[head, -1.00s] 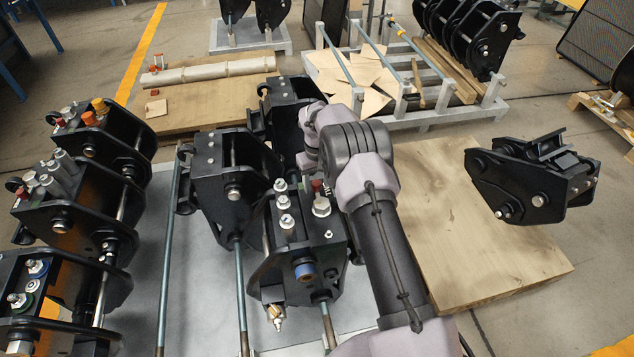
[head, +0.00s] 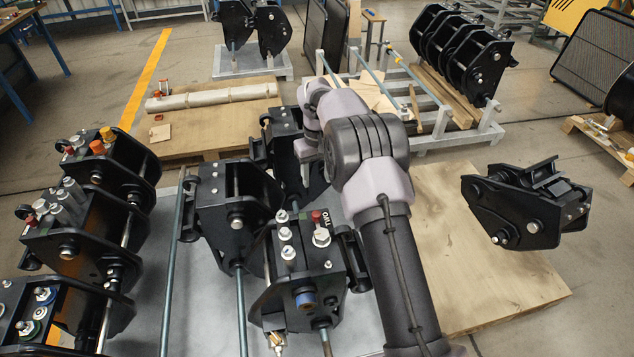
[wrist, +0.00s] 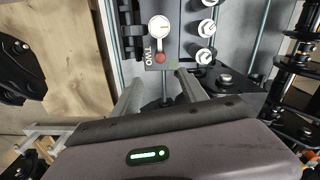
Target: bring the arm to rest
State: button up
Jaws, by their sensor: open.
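My gripper (wrist: 160,88) shows in the wrist view with its two fingers apart and nothing between them. Beyond the fingers is the black coupler marked TWO (wrist: 178,48), with white-capped fittings and a small red knob. In the head view the same coupler (head: 297,262) stands on the grey pallet, left of my arm (head: 370,150). My arm reaches up and forward, bent at the elbow. My gripper is hidden in the head view. I see no contact between the fingers and the coupler.
More black couplers stand close by on the left (head: 75,240) and behind (head: 235,195). A metal rack (head: 465,135) stands behind. The board's middle is bare.

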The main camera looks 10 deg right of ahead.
dwell(0.3)
jog(key=s+a+r+m+t+y+b, duration=0.1)
jog(key=s+r, duration=0.6)
jog(key=r, duration=0.3)
jog(key=s+a+r+m+t+b, duration=0.1)
jog(key=s+r+m+t+b, duration=0.1)
jog(key=s+r, duration=0.7)
jog(key=s+a+m+t+b, duration=0.1)
jog(key=s, duration=1)
jog(key=s+a+f+m+t+y+b, duration=0.1)
jog(key=s+m, duration=0.1)
jog(key=s, duration=1)
jog(key=shift+a+f+m+t, duration=0.2)
jog(key=shift+f+m+t, duration=0.1)
jog(key=shift+t, duration=0.1)
